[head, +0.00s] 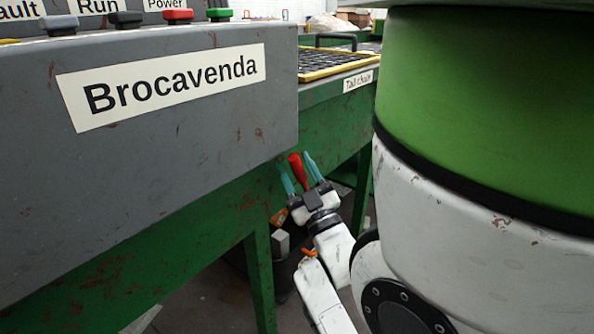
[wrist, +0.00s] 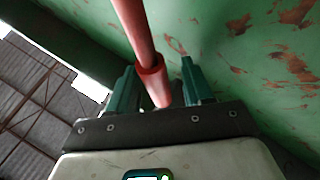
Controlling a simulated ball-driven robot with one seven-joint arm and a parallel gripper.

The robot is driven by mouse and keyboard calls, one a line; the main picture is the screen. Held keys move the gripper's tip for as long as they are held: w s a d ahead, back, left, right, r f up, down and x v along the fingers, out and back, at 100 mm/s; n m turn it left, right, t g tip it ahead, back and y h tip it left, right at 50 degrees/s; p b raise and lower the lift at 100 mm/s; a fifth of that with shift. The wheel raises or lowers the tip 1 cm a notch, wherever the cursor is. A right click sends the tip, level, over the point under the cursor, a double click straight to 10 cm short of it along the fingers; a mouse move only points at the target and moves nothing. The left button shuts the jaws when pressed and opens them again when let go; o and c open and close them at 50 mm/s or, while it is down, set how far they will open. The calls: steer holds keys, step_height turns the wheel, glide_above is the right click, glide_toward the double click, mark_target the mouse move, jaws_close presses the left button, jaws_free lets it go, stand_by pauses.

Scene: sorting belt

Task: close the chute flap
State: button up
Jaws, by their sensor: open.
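My gripper (head: 294,160) is low beside the green frame, its two teal fingers apart. A red rod-like handle (head: 298,172) stands between the fingers. In the wrist view the red handle (wrist: 140,35), with a thicker collar, runs down between the open fingers (wrist: 158,72), and the jaws are not closed on it. A label that seems to read "Tail chute" (head: 357,80) is on the green side panel above and to the right. I cannot make out the chute flap itself, nor what the red handle joins to.
A grey control box (head: 170,150) labelled "Brocavenda" with several buttons juts out at the left. A green leg (head: 260,280) stands left of my arm. A yellow-edged black grid (head: 335,64) lies on top. The green wall (wrist: 235,60) is close behind the fingers.

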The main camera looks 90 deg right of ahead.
steer(key=v, duration=1.1)
stand_by(0.6)
